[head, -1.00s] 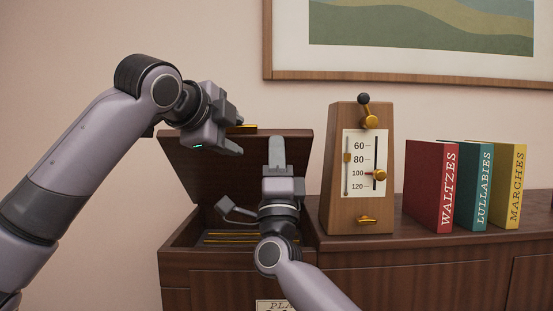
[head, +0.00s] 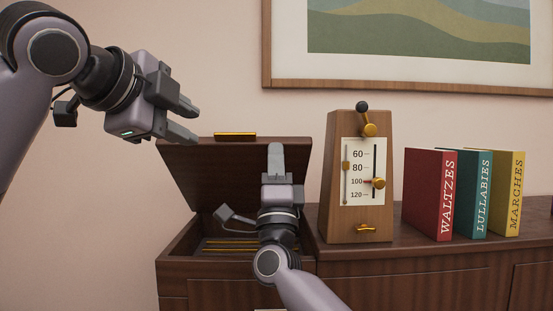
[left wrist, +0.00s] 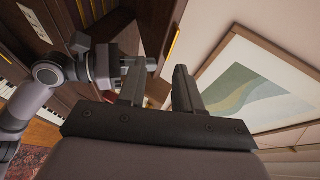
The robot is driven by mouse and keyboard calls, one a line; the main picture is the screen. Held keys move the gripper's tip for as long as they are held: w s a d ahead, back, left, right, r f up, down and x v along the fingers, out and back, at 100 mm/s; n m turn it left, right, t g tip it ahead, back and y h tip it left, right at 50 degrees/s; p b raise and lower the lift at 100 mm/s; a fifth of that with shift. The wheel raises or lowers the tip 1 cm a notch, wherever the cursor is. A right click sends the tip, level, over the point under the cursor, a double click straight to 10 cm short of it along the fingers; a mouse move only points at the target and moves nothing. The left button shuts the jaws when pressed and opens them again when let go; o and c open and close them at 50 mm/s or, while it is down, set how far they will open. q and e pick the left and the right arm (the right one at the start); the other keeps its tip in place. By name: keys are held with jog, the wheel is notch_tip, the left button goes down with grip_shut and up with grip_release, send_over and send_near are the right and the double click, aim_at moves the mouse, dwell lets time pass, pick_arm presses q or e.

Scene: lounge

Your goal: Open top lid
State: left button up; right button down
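The top lid (head: 228,171) is a dark brown panel standing raised, tilted back, at the left end of the wooden cabinet (head: 400,270). A gold handle strip (head: 235,134) sits on its upper edge. The compartment below is open and shows gold strips inside. My left gripper (head: 197,126) is open and empty, up and left of the lid's upper left corner. Its two fingers stand apart in the left wrist view (left wrist: 160,78). My right gripper (head: 276,148) points up in front of the lid's right part. Its fingers overlap in view, so its opening and any contact with the lid are unclear.
A wooden metronome (head: 358,180) stands close to the right of the open compartment. Red (head: 432,195), teal (head: 472,195) and yellow (head: 506,195) books stand further right. A framed picture (head: 420,35) hangs on the wall above.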

pick_arm(q)
jog(key=w+a+f+n+y, duration=0.2)
jog(key=w+a+f+n, duration=0.2)
jog(key=a+f, duration=0.4)
jog(key=w+a+f+n+y, duration=0.2)
jog(key=w+a+f+n, duration=0.3)
jog(key=f, duration=0.6)
jog(key=s+a+f, duration=0.1)
jog(key=a+f, duration=0.1)
jog(key=f, duration=0.9)
jog(key=s+a+f, duration=0.1)
jog(key=a+f, duration=0.1)
jog(key=f, duration=0.8)
jog(key=s+f+g, duration=0.1)
jog(key=s+f, duration=0.8)
jog(key=f, duration=0.4)
jog(key=s+f+g, duration=0.1)
jog(key=s+f, duration=0.8)
jog(key=f, duration=0.3)
jog(key=s+d+f+n, duration=0.3)
jog(key=s+d+n, duration=0.5)
jog(key=s, duration=0.4)
jog(key=shift+s+d+f+n+g+h, duration=0.25)
jog(key=shift+f+n+g+h, duration=0.1)
jog(key=shift+n, duration=0.35)
